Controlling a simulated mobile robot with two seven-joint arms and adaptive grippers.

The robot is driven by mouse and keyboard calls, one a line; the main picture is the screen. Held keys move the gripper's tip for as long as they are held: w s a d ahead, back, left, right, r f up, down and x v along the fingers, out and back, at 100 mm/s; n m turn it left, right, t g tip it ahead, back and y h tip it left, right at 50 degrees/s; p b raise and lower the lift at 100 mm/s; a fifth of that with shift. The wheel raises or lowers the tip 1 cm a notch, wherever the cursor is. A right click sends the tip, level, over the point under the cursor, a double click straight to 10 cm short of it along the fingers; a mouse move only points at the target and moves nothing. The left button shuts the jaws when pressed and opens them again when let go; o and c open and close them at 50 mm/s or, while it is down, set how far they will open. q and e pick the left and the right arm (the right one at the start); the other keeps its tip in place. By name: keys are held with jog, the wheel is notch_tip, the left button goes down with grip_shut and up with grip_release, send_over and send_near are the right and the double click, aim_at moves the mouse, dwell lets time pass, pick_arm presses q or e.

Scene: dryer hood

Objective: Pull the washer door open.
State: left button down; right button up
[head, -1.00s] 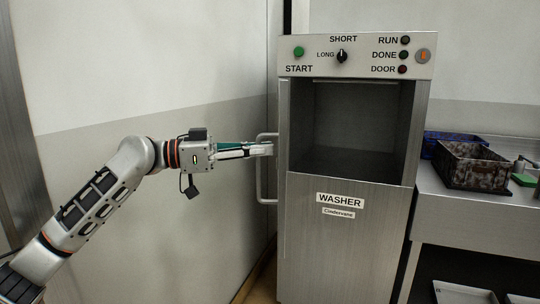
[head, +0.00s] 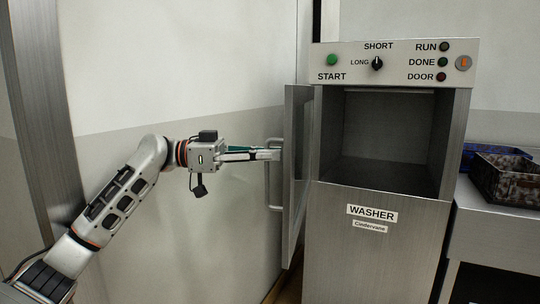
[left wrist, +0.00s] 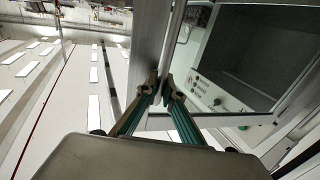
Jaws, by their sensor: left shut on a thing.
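The washer (head: 385,260) is a steel cabinet with a dark, empty chamber showing. Its door (head: 299,180) stands out from the cabinet's left side, seen at a steep angle, with its inner face partly visible. The door's bar handle (head: 272,195) is on the door's left, outer side. My left gripper (head: 274,155) is shut on the upper part of the handle. In the left wrist view the fingertips (left wrist: 161,90) meet at the lower end of the pale handle bar (left wrist: 175,42). My right gripper is not in view.
A plain wall (head: 160,90) stands behind my left arm. A control panel (head: 395,63) with a green button and a knob tops the washer. At right, a steel counter (head: 500,220) holds a blue crate (head: 482,152) and a rusty brown crate (head: 507,184).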

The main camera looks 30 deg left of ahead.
pick_arm(q)
jog(key=shift+d+f, duration=0.1)
jog(key=shift+f, duration=0.1)
jog(key=c, duration=2.2)
grip_release()
jog(key=shift+s+r, duration=0.1)
jog(key=shift+s, duration=0.05)
jog(key=shift+r, duration=5)
